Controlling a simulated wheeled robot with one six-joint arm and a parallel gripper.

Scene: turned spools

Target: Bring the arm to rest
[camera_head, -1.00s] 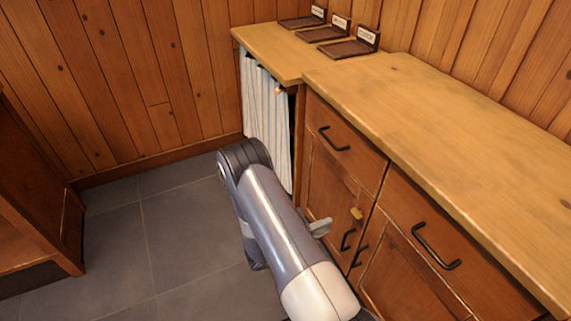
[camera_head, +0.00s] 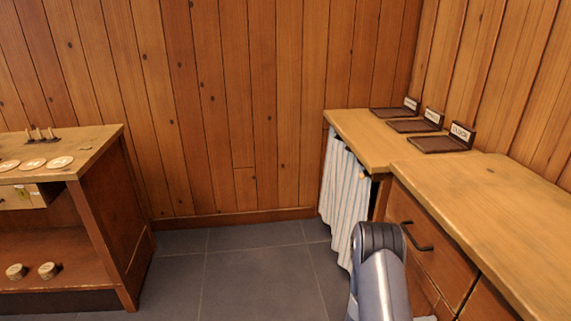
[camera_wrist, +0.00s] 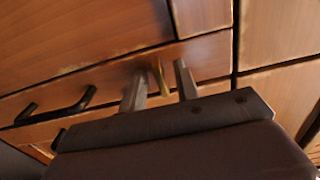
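My arm (camera_head: 383,285) rises at the bottom right of the head view, in front of the counter's drawers, its bend uppermost. My gripper (camera_wrist: 160,88) shows in the wrist view with its two grey fingers apart, close to the wooden cupboard front (camera_wrist: 80,40). A small brass-coloured piece (camera_wrist: 160,77) shows between the fingers; I cannot tell whether they touch it. No spool is seen in the gripper. The gripper's fingers are out of sight in the head view.
The counter (camera_head: 490,195) with drawers runs along the right, with dark labelled trays (camera_head: 440,144) at its back. A striped curtain (camera_head: 342,195) hangs below. A bench (camera_head: 105,145) at left bears round discs (camera_head: 60,162) and pegs; small round pieces (camera_head: 48,270) lie below. Floor (camera_head: 250,275) between is clear.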

